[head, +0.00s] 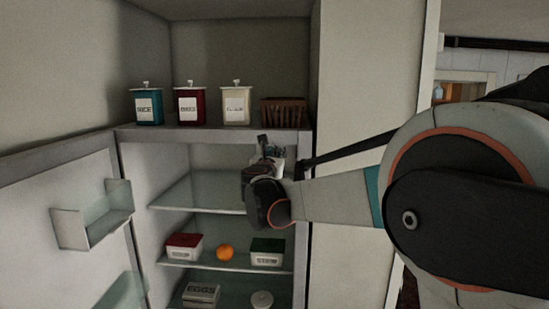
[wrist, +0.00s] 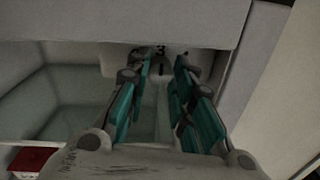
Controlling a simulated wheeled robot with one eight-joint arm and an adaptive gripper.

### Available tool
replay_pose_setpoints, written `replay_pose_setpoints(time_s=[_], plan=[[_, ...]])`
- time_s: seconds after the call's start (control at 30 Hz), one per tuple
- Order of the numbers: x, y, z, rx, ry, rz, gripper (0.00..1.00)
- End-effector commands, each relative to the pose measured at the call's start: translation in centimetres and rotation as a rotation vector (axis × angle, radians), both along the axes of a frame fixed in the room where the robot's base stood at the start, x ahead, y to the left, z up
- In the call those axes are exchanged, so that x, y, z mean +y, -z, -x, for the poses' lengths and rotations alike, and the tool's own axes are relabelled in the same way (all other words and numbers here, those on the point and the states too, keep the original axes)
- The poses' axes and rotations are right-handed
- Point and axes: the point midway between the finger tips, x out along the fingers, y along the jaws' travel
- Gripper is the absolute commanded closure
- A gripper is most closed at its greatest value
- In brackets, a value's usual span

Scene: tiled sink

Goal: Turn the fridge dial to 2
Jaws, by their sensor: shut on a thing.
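The fridge dial (wrist: 161,68) is a pale knob at the top of the fridge interior, seen in the wrist view between my fingertips. A dark mark that looks like a 3 shows just above it; the other numbers are hidden or too small to read. My gripper (wrist: 163,60) has its teal-padded fingers on either side of the dial and is shut on it. In the head view my gripper (head: 266,150) reaches to the upper right of the open fridge (head: 215,134), and the dial is largely hidden behind it.
Glass shelves (head: 195,193) lie below my gripper, with a red box (head: 184,246), an orange (head: 225,252) and a green-lidded box (head: 266,252). The open door (head: 60,195) stands left. Canisters (head: 190,104) and a brown basket (head: 284,112) stand above. A tall pale panel (head: 352,80) is right.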

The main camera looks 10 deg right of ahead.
Motion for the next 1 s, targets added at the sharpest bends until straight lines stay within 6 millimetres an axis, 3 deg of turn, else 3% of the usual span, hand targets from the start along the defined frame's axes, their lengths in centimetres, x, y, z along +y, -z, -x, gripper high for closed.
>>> replay_pose_setpoints(time_s=[0.27,0.63,1.0], plan=[[-0.03,0.25,-0.01,0.021,0.001,0.067,1.00],[-0.05,0.30,0.00,0.139,0.001,0.429,1.00],[-0.02,0.06,0.00,0.154,0.001,0.473,1.00]])
